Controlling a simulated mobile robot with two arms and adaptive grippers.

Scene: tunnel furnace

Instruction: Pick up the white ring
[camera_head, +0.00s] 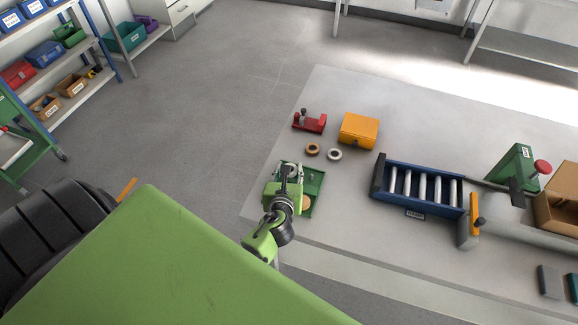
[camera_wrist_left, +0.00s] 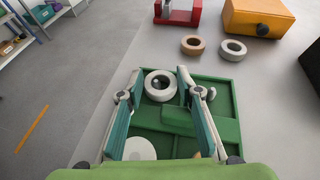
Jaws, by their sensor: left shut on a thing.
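My left gripper (camera_head: 289,170) is over a green tray (camera_head: 317,196) on the table. In the left wrist view, the left gripper (camera_wrist_left: 161,92) is shut on a white ring (camera_wrist_left: 160,85) between its fingertips, at the tray's far edge. I cannot tell whether the ring touches the tray. A second white ring (camera_head: 335,154) lies flat on the table beside a brown ring (camera_head: 312,149); this second ring also shows in the wrist view (camera_wrist_left: 233,50). The green tray (camera_wrist_left: 229,133) has compartments, with a pale disc (camera_wrist_left: 140,149) inside. My right gripper is not in view.
Behind the rings stand a red fixture (camera_head: 309,122) and an orange box (camera_head: 358,130). A blue roller conveyor (camera_head: 417,188) is right of the tray. A green press with a red knob (camera_head: 542,167) and a cardboard box (camera_head: 558,204) stand farther right.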

